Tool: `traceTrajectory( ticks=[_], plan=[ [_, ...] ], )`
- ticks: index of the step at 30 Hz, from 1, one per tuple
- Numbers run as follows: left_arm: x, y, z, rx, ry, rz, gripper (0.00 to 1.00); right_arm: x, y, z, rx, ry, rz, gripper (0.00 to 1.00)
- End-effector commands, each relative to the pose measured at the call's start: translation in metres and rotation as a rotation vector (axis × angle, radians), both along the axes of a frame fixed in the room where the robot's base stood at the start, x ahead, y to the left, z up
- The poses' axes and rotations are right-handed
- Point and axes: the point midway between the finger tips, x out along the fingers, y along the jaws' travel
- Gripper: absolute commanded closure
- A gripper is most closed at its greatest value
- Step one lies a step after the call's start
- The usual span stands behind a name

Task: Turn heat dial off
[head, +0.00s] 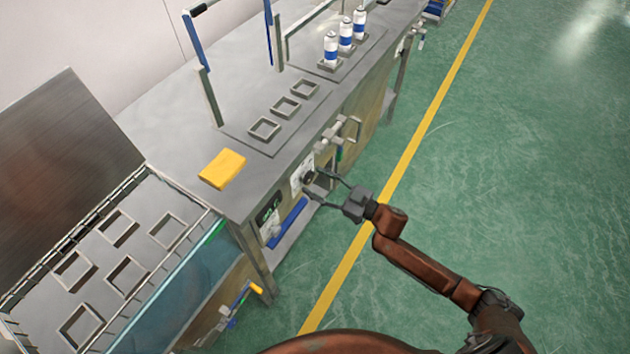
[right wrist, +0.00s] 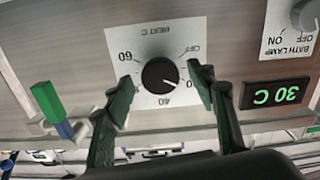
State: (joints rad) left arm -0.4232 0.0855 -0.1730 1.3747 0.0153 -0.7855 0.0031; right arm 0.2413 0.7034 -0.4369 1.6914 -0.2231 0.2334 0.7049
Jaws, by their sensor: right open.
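The heat dial is a black round knob (right wrist: 160,75) on a white plate marked HEAT C, seen upside down in the right wrist view. Its pale pointer mark aims to the lower right, between 40 and a partly hidden figure, away from OFF at the upper right. In the head view the dial (head: 308,179) sits on the bench's front panel. My right gripper (head: 320,183) is open at the dial. In the right wrist view its green-padded fingers (right wrist: 162,88) stand on either side of the knob, with gaps visible. My left gripper is not in view.
A display (right wrist: 274,94) reads 30 C beside the dial, near the bath lamp knob (right wrist: 304,14). A valve with a green handle (right wrist: 45,103) is at the left. The green floor is open at right.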

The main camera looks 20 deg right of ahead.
Motion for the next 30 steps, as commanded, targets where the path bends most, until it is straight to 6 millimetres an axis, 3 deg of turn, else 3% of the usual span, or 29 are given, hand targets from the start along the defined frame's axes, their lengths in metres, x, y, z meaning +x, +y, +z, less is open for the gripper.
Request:
traceTrajectory(
  ticks=[11, 30],
  plan=[
    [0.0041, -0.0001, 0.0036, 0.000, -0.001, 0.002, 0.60, 0.0054, 0.0037, 0.0002, -0.001, 0.001, -0.001, 0.49],
    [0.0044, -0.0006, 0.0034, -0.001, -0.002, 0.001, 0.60, 0.0050, 0.0033, -0.0001, -0.001, 0.001, -0.001, 0.91]
  ],
)
